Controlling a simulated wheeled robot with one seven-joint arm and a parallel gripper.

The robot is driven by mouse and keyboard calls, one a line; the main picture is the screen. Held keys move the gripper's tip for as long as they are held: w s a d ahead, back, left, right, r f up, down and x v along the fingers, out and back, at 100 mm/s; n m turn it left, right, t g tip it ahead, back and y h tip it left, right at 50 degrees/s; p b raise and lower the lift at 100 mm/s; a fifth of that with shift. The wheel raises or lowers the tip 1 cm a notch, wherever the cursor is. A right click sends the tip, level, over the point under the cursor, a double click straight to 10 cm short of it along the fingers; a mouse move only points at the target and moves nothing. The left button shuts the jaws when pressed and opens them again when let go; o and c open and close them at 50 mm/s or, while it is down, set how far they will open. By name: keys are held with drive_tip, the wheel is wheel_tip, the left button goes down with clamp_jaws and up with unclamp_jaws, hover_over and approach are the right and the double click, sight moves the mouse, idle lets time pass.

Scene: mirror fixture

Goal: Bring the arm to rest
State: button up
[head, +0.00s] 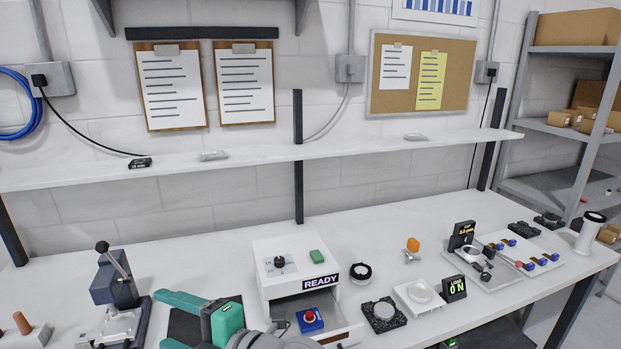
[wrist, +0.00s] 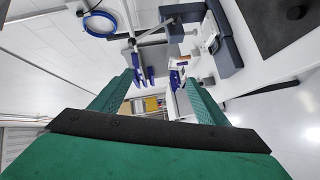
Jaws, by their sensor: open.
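My gripper (head: 166,320) is at the bottom left of the head view, green, with its two fingers pointing left. It is above the white bench, in front of a dark square pad (head: 190,322). In the wrist view my gripper (wrist: 160,84) shows two green fingers spread apart, with nothing held between them. Part of my grey arm shows behind the gripper at the bottom edge of the head view; the rest of the arm is out of sight.
Left of my gripper stands a dark blue lever press (head: 115,285). A shelf (head: 250,153) runs above the bench. Small fixtures stand farther right.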

drive_tip(key=w+d+f+m+t+h, duration=0.1)
drive_tip(key=d+f+m+t+h, duration=0.15)
drive_tip(key=m+t, duration=0.4)
drive_tip(key=w+d+f+m+t+h, duration=0.1)
drive_tip(key=w+d+f+m+t, duration=0.2)
drive_tip(key=m, duration=0.7)
drive_tip(key=s+d+f+m+t+h, duration=0.1)
drive_tip(key=s+d+f+m+h, duration=0.35)
drive_tip(key=f, duration=0.25)
drive_tip(key=s+d+f+m+t+h, duration=0.1)
drive_tip(key=s+d+f+m+h, duration=0.3)
drive_tip(key=f, duration=0.4)
drive_tip(key=s+d+f+m+g+h, duration=0.1)
drive_tip(key=s+d+f, duration=0.2)
drive_tip(key=s, duration=0.6)
drive_tip(key=s+d+f+m+g+h, duration=0.1)
drive_tip(key=s+d+f, duration=0.3)
drive_tip(key=s, duration=0.4)
drive_tip(key=s+d+f+m+g+h, duration=0.1)
drive_tip(key=s+d+f, duration=0.2)
drive_tip(key=s, duration=0.6)
drive_tip(key=shift+s+d+f, duration=0.15)
drive_tip(key=shift+s, duration=0.15)
drive_tip(key=shift+c, duration=0.3)
